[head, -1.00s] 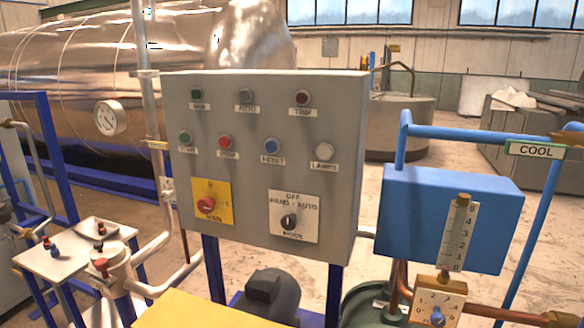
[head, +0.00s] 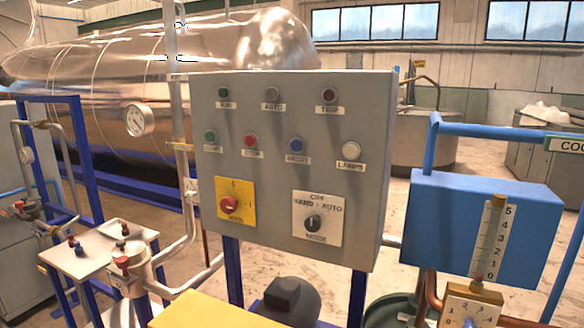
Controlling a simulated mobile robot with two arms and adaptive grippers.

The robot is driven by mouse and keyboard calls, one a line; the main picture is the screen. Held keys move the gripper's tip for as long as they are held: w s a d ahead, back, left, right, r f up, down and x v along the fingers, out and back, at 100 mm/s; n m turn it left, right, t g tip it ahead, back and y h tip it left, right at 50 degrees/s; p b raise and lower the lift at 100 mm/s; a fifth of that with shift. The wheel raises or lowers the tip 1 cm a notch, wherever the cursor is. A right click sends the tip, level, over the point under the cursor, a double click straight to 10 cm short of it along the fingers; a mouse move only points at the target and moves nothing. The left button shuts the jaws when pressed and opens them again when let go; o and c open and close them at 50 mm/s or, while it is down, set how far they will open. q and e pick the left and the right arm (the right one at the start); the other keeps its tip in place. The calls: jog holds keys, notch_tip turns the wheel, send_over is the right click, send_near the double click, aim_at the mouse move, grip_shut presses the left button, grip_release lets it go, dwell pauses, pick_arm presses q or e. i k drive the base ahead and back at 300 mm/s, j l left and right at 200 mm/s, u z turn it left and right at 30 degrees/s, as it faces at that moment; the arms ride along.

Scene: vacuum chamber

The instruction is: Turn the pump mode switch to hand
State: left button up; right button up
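The mode switch (head: 312,222) is a dark round knob on a white plate labelled OFF, HAND - AUTO and MODE. It sits at the lower right of the grey control panel (head: 374,160). Its pointer looks roughly upright, towards OFF, but it is small and I cannot be sure. To its left is the red main switch (head: 229,204) on a yellow plate. Neither of my grippers shows in the head view.
Above the switches are the blue reset button (head: 297,144), the red stop button (head: 251,139) and several lamps. A blue box (head: 485,225) with a scale stands at right. A small table (head: 85,262) with valves stands at left. A yellow surface (head: 205,312) is in front.

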aim_at(312, 224)
jog(key=k+l, duration=0.75)
